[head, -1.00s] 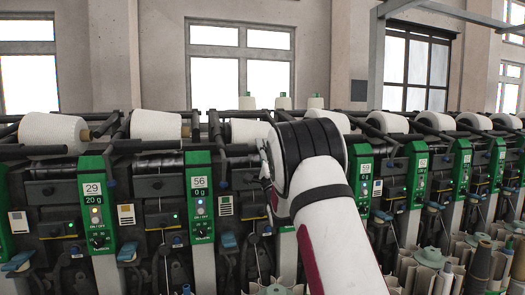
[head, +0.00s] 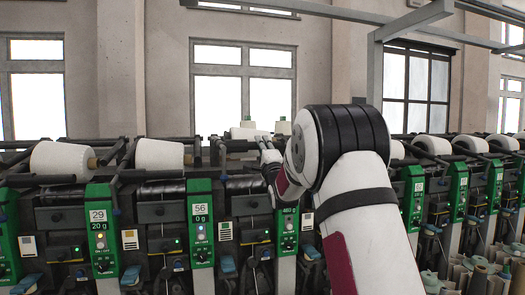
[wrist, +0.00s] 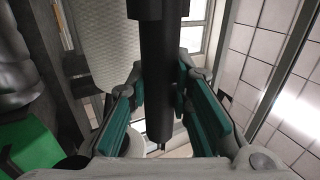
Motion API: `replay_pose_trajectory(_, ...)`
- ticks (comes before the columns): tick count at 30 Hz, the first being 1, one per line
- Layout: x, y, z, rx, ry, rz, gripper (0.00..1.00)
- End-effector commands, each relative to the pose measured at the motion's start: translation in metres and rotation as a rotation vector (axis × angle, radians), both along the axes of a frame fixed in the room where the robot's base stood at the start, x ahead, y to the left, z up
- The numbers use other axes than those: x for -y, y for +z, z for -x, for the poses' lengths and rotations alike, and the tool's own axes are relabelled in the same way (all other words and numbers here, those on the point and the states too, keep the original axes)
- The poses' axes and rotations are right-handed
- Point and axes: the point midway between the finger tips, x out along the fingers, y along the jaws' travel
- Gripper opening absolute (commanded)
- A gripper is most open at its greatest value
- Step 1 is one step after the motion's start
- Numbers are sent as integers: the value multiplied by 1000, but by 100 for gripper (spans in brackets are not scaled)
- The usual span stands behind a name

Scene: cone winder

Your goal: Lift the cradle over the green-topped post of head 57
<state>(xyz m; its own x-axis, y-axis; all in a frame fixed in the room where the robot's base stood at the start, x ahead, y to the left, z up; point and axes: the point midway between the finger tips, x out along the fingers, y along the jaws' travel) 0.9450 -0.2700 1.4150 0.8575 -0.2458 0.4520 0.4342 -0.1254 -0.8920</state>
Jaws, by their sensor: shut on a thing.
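My gripper (head: 268,158) is at the head right of the one marked 56, partly behind my own arm. In the wrist view its teal-padded fingers (wrist: 160,112) are closed around a dark round bar, which I take for the cradle (wrist: 157,75) of head 57. A white textured package (wrist: 105,40) lies just left of the bar. In the head view a white package (head: 242,133) shows behind the gripper. The green post (head: 288,240) of this head stands below the gripper. Its upper part and number are mostly hidden.
Head 56 has a green post (head: 201,225) and a white package (head: 160,154). Head 29 has a green post (head: 101,235) left of it. More heads run on to the right. Grey overhead beams (head: 420,18) cross the top right.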

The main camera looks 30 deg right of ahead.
Motion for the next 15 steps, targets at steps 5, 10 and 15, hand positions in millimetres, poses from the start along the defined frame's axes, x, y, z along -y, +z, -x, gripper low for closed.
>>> replay_pose_trajectory(5,0,-4,-1,-7,-1,-2,38)
replay_pose_trajectory(10,0,-4,-1,-6,-1,-2,40)
replay_pose_trajectory(15,0,-4,0,-5,-1,-2,40)
